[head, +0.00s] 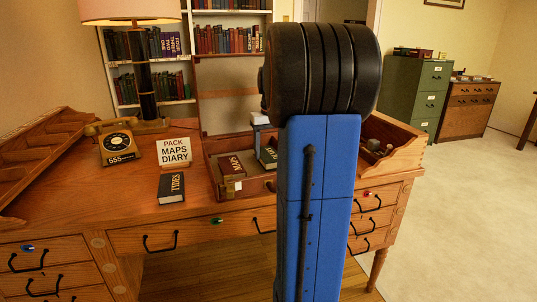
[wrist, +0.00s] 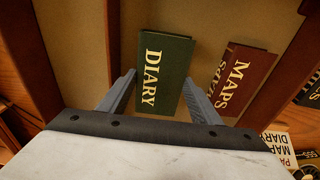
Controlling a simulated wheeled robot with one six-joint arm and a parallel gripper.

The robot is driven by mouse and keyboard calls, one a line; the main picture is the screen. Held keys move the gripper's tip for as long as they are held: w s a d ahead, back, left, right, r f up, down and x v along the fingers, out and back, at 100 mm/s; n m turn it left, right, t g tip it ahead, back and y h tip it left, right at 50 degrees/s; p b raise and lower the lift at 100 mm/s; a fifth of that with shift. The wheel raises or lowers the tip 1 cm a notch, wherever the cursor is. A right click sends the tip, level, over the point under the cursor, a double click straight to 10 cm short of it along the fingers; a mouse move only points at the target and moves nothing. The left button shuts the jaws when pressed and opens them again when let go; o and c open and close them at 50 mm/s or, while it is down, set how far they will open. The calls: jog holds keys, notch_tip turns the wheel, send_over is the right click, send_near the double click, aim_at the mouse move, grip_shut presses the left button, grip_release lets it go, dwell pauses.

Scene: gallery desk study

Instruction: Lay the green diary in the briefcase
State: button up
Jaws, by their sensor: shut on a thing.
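The green diary (wrist: 172,62), with gold DIARY lettering, is between the two fingers of my gripper (wrist: 159,82) in the wrist view. My gripper is shut on it. The diary is over or on the tan floor of the brown briefcase (wrist: 213,26); I cannot tell whether it touches. A dark red MAPS book (wrist: 241,78) lies inside, to the diary's right with a gap. In the head view the open briefcase (head: 212,151) is on the desk, with the diary (head: 268,154) and the MAPS book (head: 232,166) in it. My arm hides its right part.
A sign reading PACK MAPS DIARY (head: 174,151) stands left of the briefcase. A black TIDES book (head: 171,187) lies in front of it. A yellow telephone (head: 117,146) and a lamp (head: 146,87) are farther left. A wooden tray (head: 402,137) is at the desk's right end.

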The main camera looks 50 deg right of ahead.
jog(key=shift+f, duration=0.65)
jog(key=shift+f, duration=0.2)
jog(key=o, duration=1.2)
jog(key=shift+c, duration=0.2)
notch_tip(320, 180, up, 12)
jog(key=s, duration=0.1)
jog(key=shift+s+a+r, duration=0.15)
jog(key=shift+s+a, duration=0.05)
jog(key=shift+a, duration=0.2)
